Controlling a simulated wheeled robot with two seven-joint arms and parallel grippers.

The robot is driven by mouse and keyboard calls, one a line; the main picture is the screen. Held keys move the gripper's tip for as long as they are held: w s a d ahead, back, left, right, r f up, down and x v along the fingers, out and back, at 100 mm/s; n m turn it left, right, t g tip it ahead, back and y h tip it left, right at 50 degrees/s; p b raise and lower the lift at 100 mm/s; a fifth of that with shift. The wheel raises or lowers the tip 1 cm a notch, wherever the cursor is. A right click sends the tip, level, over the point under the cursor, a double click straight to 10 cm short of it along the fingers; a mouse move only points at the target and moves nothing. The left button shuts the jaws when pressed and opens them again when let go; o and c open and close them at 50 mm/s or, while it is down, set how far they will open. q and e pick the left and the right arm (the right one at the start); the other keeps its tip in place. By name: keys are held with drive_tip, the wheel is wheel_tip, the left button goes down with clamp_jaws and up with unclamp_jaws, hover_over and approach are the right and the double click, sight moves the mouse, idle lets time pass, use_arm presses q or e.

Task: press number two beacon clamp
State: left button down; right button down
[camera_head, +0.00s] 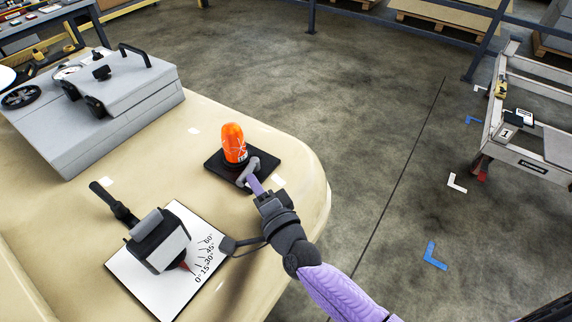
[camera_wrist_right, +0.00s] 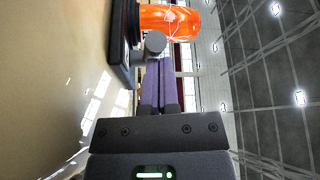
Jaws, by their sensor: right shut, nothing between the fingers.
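An orange beacon (camera_head: 234,140) stands upright on a black base plate (camera_head: 217,165) at the rounded corner of a cream surface. It also shows in the wrist view (camera_wrist_right: 180,22). A grey clamp lever (camera_head: 266,163) sits at the beacon's foot on the right; its rounded end (camera_wrist_right: 155,42) shows in the wrist view. My right gripper (camera_head: 256,186) is shut and empty, its purple fingers (camera_wrist_right: 158,80) pointing at the clamp. The fingertips are at or very near the clamp; I cannot tell whether they touch. No number is readable on this clamp. My left gripper is not in view.
A black-and-grey device (camera_head: 158,241) stands on a white angle-scale plate (camera_head: 160,292) left of my right arm. A grey case (camera_head: 118,105) with handles lies further back. A trolley (camera_head: 528,152) with a label "1" stands at right. Open floor lies between.

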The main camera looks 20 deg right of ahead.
drive_tip(key=shift+w+a, duration=0.1)
drive_tip(key=shift+a, duration=0.25)
idle(0.7)
